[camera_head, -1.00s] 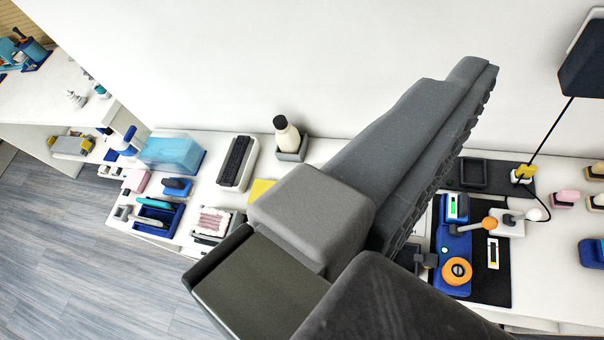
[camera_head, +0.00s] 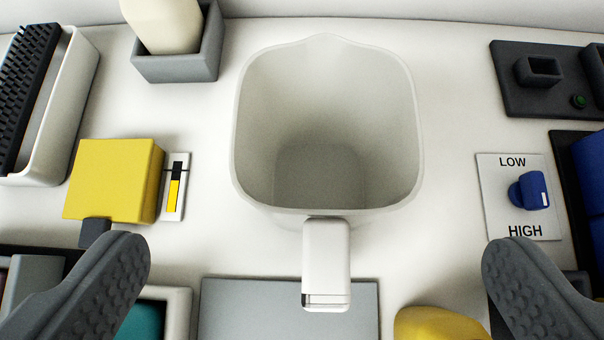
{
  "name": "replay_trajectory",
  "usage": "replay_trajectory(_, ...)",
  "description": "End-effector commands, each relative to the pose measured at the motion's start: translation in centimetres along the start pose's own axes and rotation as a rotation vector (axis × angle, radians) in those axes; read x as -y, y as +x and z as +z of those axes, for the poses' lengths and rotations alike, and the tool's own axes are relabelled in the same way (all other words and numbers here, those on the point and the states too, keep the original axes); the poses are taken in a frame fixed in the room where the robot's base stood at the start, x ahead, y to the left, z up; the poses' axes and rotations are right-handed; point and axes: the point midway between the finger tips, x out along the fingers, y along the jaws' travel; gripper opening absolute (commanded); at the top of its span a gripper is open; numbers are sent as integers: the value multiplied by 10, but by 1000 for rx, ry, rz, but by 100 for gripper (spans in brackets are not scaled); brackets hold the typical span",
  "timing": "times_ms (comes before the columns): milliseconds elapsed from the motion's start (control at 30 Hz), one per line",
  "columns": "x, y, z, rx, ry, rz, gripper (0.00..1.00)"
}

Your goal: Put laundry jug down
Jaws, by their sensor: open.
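The laundry jug (camera_head: 326,190) is a white, open-topped, empty jug standing upright on the white counter in the middle of the view. Its spout points away from me and its handle (camera_head: 326,262) points toward me. My gripper (camera_head: 312,255) is wide open, with one dark grey ridged finger at the lower left and the other at the lower right. The handle lies between the fingers, and neither touches it. The jug's underside is hidden.
A yellow block (camera_head: 112,180), a bottle in a grey holder (camera_head: 178,62) and a brush tray (camera_head: 65,110) stand left. A LOW/HIGH dial plate (camera_head: 515,190) and a dark panel (camera_head: 530,90) lie right. A grey flat block (camera_head: 250,310) and a yellow object (camera_head: 440,324) are near the front.

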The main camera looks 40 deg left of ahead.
Motion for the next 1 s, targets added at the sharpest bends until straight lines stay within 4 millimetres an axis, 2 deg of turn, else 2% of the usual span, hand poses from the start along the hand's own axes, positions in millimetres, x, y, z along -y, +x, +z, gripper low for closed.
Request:
replay_trajectory(300, -1, 47, 3, 5, 1, 1, 100)
replay_trajectory(433, -1, 59, 0, 1, 1, 1, 100)
replay_trajectory(667, -2, 69, -1, 0, 1, 1, 100)
replay_trajectory(1000, -6, 107, -6, 0, 1, 2, 100)
